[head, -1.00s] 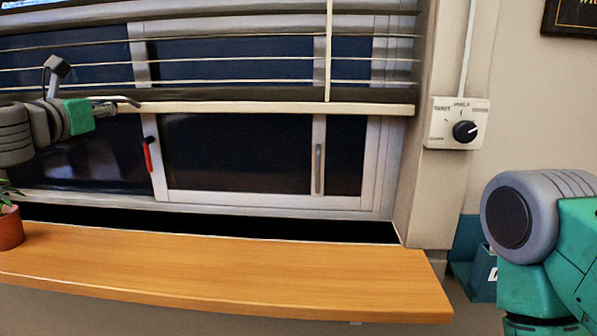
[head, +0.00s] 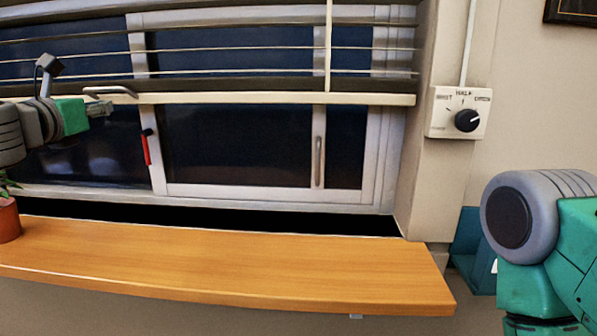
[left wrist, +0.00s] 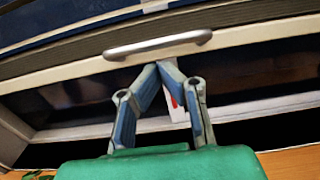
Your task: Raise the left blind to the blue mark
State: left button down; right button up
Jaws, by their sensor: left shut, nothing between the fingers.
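The blind (head: 240,85) hangs partly raised over the window. Its pale bottom rail (head: 250,99) runs level across the panes and carries a grey bar handle (head: 110,91) at the left. My left gripper (head: 103,109) is beside the rail, just below the handle. In the left wrist view its two fingers (left wrist: 160,68) meet at their tips, shut and empty. The handle (left wrist: 158,45) lies just beyond the tips there, and whether they touch it I cannot tell. I cannot make out a blue mark. My right gripper is out of view.
A wooden sill (head: 230,262) spans the front, mostly bare, with a potted plant (head: 8,218) at its left end. A red window lever (head: 146,149) is below the rail. A dial box (head: 458,113) is on the wall at right.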

pick_arm(q)
jog(key=s, duration=0.8)
jog(key=shift+a+p, duration=0.3)
jog(key=shift+p, duration=0.05)
